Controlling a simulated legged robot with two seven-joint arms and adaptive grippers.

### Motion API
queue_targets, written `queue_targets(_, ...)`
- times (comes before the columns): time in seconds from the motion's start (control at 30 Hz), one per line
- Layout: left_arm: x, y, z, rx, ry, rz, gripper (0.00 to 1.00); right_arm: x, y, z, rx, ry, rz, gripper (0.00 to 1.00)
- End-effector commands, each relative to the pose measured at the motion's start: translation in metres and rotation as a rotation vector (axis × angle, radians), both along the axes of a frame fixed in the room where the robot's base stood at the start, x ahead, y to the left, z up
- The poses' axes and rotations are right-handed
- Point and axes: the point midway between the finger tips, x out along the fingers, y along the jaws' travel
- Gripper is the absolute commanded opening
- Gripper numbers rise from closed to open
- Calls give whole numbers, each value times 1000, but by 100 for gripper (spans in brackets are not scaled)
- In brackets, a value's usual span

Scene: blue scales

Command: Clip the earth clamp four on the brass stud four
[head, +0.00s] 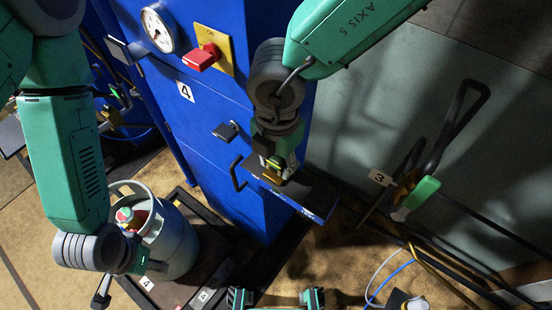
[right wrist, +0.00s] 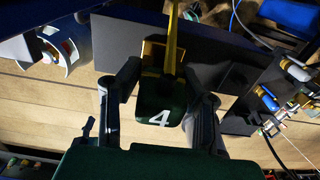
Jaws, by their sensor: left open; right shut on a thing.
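The earth clamp four (right wrist: 160,112) has a dark green body marked 4 and a long yellow-brass part pointing up in the right wrist view. My right gripper (head: 274,160) is shut on it, with a finger on each side of the body. In the head view its brass part (head: 271,179) shows at the dark shelf (head: 305,197) on the blue cabinet's front; I cannot tell whether they touch. I cannot make out the brass stud four; the gripper and clamp may hide it. My left gripper (head: 130,281) is open, low at the left by the grey cylinder.
The blue cabinet (head: 215,140) carries a gauge (head: 157,28), a red switch (head: 200,57), a number 4 plate (head: 185,92) and a black handle (head: 237,173). A grey cylinder (head: 178,240) stands at lower left. A green-handled tool (head: 421,192) is at right by a number 3 tag.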

Motion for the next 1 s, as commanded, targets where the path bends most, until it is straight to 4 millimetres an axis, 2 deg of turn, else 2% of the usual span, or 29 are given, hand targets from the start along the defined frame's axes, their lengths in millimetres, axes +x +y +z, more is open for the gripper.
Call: queue_targets(1.0, 0, 0, 3, 0, 0, 0, 51, 0, 0, -2, 0, 0, 0, 0)
